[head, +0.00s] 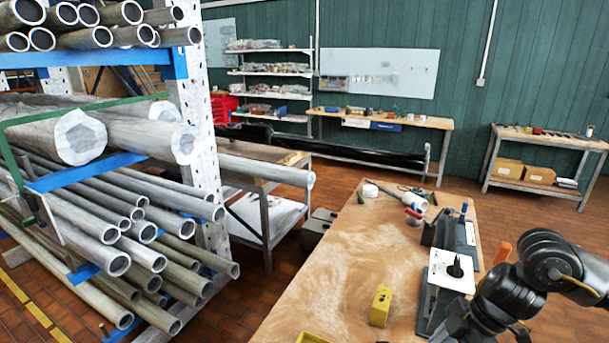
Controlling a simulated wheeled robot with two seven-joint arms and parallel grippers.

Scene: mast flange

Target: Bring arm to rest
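My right arm (540,258), black and jointed, comes in from the right edge. It bends over the right side of the wooden workbench (330,260) and runs down to the bottom edge. Its gripper fingers do not show. My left arm and gripper are out of view. Close to the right forearm, a white square plate (437,277) with a black cone-like piece (456,268) sits on a dark stand. The forearm covers part of this area, and I cannot tell whether they touch.
A yellow block (380,306) stands near the bench front, with a yellow tray edge (312,338) below. A pipe rack (205,150) stands left.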

